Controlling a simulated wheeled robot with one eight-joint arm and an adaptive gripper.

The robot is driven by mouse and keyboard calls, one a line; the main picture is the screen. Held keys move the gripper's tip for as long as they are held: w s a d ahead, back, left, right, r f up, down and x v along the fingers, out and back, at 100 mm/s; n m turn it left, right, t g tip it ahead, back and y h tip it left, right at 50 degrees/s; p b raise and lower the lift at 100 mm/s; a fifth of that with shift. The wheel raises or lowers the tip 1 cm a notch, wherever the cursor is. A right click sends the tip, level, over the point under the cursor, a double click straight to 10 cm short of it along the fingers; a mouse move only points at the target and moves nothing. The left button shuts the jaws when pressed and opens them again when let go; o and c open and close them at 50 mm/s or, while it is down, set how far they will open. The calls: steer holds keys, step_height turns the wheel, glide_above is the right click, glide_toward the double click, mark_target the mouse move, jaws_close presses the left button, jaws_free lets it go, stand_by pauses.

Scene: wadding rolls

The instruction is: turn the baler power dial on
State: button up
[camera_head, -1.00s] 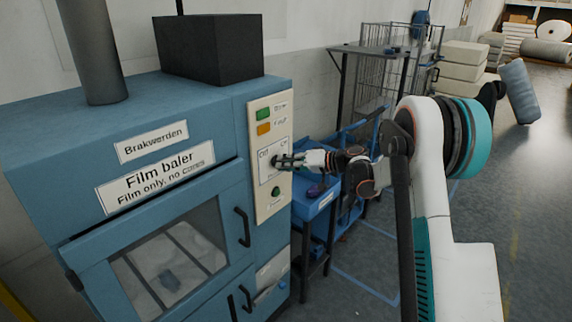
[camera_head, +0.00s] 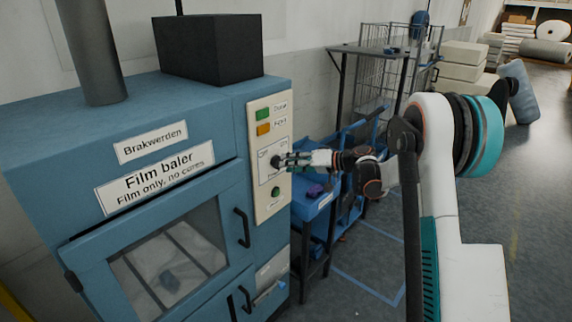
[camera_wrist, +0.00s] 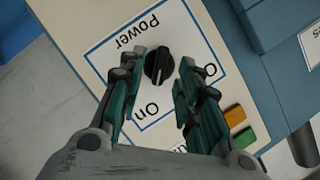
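The blue film baler (camera_head: 60,150) stands at the left, with a cream control panel (camera_head: 268,205) on its front right. The black power dial (camera_wrist: 159,64) sits on a white plate marked "Power", "On" and "O…" in the wrist view, where the panel appears upside down. The dial's ridge is tilted slightly from the picture's vertical. My gripper (camera_wrist: 155,85) is open, with one green finger on each side of the dial and visible gaps between. In the head view my gripper (camera_head: 283,160) is at the panel and largely hides the dial.
Green (camera_head: 263,114) and orange (camera_head: 263,129) indicators sit above the dial, and a green round button (camera_head: 275,192) below it. A blue cart (camera_head: 312,208) stands right of the baler, close under my arm. A wire cage (camera_head: 385,80) is behind.

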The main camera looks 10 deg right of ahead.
steer(key=v, duration=0.9)
steer(key=shift+s+d, duration=0.25)
steer(key=shift+r, duration=0.15)
